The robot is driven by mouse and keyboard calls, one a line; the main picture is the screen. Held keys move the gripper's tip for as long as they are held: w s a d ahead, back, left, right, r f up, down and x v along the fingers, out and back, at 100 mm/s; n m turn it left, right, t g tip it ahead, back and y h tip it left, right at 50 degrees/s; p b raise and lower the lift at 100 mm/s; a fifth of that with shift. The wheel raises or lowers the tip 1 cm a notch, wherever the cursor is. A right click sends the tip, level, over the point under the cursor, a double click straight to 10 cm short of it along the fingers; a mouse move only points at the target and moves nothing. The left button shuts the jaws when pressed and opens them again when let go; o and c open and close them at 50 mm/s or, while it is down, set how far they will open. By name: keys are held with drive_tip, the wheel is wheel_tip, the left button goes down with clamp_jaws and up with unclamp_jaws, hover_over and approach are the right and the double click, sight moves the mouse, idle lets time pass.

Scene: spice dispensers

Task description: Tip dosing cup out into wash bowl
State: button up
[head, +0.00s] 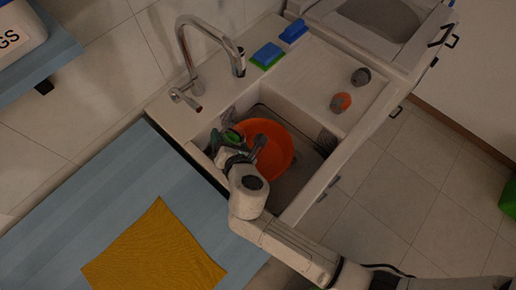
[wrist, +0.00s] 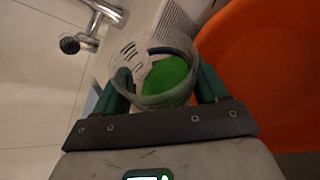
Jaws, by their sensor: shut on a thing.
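My gripper (wrist: 164,84) is shut on the dosing cup (wrist: 150,60), a clear cup with printed marks on its wall. In the wrist view the cup sits between the two dark green fingers, and something bright green shows in or through it. I cannot tell whether that is its base or its contents. The orange wash bowl (head: 284,152) stands in the sink in the head view. It also fills the right of the wrist view (wrist: 265,70). In the head view my gripper (head: 236,146) is at the bowl's left side, and my arm hides part of the bowl.
The tap (head: 186,40) rises behind the sink. Two small round items (head: 341,102) (head: 361,76) are on the drainboard. A yellow cloth (head: 155,255) lies on the blue counter (head: 120,185). The sink's front wall borders the bowl.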

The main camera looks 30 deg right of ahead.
sight(235, 131)
drive_tip(key=shift+d+f+m+y+b, duration=0.4)
drive_tip(key=shift+m+b, duration=0.3)
drive_tip(key=shift+b, duration=0.35)
drive_tip(key=shift+f+m+t+y+b, duration=0.5)
drive_tip(key=shift+f+m+y+b, duration=0.4)
drive_tip(key=shift+b, duration=1.05)
idle(0.6)
drive_tip(key=shift+r+m+t+y, duration=0.3)
drive_tip(key=shift+r+m+y, duration=0.2)
drive_tip(key=shift+r+m, duration=0.15)
idle(0.8)
drive_tip(key=shift+s+d+r+m+y+p, duration=0.2)
drive_tip(key=shift+d+m+p, duration=0.15)
drive_tip(key=shift+d, duration=0.15)
drive_tip(key=shift+s+d+r+m+y+p, duration=0.1)
drive_tip(key=shift+d+m+y+p, duration=0.15)
drive_tip(key=shift+d, duration=0.2)
idle(0.4)
drive_tip(key=shift+d+r+m+t+y+p, duration=0.15)
drive_tip(key=shift+r+m+t+y+p, duration=0.1)
drive_tip(key=shift+r+m+p, duration=0.25)
drive_tip(key=shift+d+r+m+t+y+p, duration=0.1)
drive_tip(key=shift+r+m+t+p, duration=0.15)
drive_tip(key=shift+r+p, duration=0.3)
idle(0.5)
